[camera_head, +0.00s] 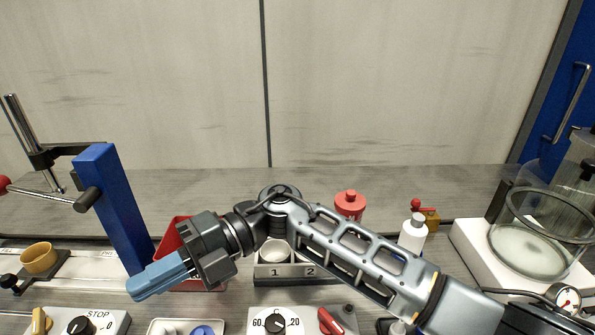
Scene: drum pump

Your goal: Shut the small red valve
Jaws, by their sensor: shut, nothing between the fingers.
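A small valve with a red handle (423,206) and a brass-coloured body (430,216) shows at right of centre, just behind a white bottle. Its lower part is hidden, and I cannot tell for sure whether the handle stands open or shut. My gripper (136,291) is at the lower left, its blue fingers shut and empty, pointing left and down. It is far to the left of the valve and apart from it. My arm crosses the picture between them, in front of the valve's side of the bench.
A blue post (110,205) with a dark lever stands left of my gripper. A red bin (172,243) is behind it. A white bottle (413,234) and a red bottle (349,204) stand near the valve. A glass vessel (535,232) is at right. Control boxes line the front.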

